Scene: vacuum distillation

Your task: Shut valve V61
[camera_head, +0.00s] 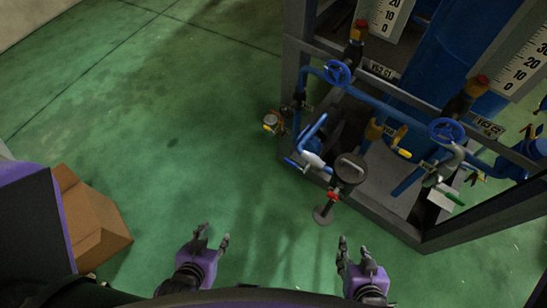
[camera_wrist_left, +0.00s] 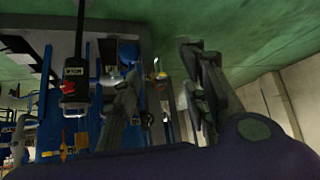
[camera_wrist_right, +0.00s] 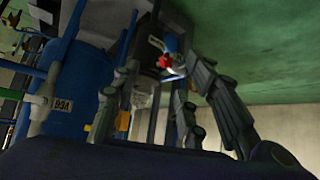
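I cannot read a tag that clearly says V61. In the head view a blue handwheel (camera_head: 338,72) sits on the upper blue pipe, beside a small plate (camera_head: 381,70) whose lettering I cannot read surely. A second blue handwheel (camera_head: 446,131) sits further right, also beside a plate (camera_head: 487,127). A small red-handled fitting (camera_head: 333,196) stands low at the front of the frame. My left gripper (camera_head: 214,236) is open and empty over the floor. My right gripper (camera_head: 353,247) is open and empty, below the red-handled fitting in the picture. Both are apart from every valve.
A dark metal frame (camera_head: 440,238) carries the blue pipes and a blue tank (camera_head: 440,60). Yellow-handled valves (camera_head: 398,135) and a green-handled valve (camera_head: 453,198) stick out from the pipework. A cardboard box (camera_head: 95,225) stands at left. Green floor between box and frame is clear.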

